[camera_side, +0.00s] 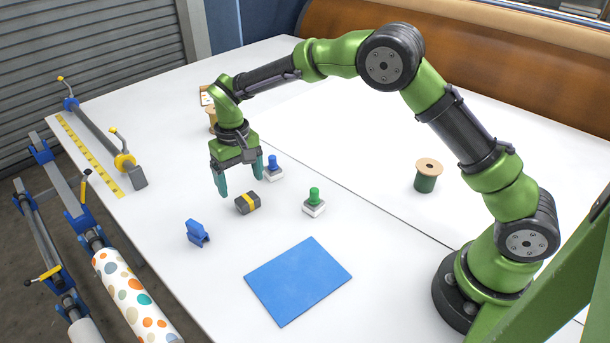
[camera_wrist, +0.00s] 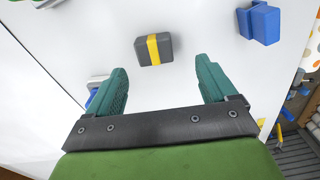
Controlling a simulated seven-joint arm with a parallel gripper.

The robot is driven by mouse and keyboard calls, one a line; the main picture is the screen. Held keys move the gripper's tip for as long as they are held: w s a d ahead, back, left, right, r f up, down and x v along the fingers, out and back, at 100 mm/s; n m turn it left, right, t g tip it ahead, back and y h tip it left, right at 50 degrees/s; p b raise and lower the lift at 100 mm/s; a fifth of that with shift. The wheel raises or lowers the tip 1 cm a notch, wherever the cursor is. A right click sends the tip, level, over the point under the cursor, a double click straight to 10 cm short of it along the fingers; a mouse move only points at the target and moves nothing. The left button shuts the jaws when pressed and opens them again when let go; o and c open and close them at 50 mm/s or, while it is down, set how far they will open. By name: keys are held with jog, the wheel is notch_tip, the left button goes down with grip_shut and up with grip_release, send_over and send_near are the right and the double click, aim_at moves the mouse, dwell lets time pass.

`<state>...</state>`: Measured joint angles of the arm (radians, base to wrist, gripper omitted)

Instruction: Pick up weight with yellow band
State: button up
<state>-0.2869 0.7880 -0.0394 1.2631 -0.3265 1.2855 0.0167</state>
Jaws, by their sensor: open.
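The weight with the yellow band (camera_side: 247,203) is a small dark grey block lying on the white table. In the wrist view the weight (camera_wrist: 153,49) lies beyond my fingertips, roughly centred between them, with the yellow band across its middle. My gripper (camera_side: 238,182) is open and empty, with teal fingers pointing down. It hangs above the table, close to the weight and slightly behind it. In the wrist view both fingers of my gripper (camera_wrist: 161,80) are spread apart and touch nothing.
A blue clip-like block (camera_side: 198,233) stands left of the weight. A green-handled stamp (camera_side: 314,203) and a blue-handled stamp (camera_side: 272,168) stand to its right and behind. A blue mat (camera_side: 298,281) lies in front. A green spool (camera_side: 427,176) stands farther right.

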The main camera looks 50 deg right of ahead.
aim_at(247, 198)
jog(key=shift+s+d+f, duration=0.1)
jog(key=shift+d+f, duration=0.1)
jog(key=shift+f, duration=1.15)
jog(key=shift+s+d+f, duration=0.1)
jog(key=shift+d+f, duration=0.05)
jog(key=shift+f, duration=1.2)
jog(key=shift+c, duration=0.4)
jog(key=shift+r, duration=0.1)
jog(key=c, duration=1.4)
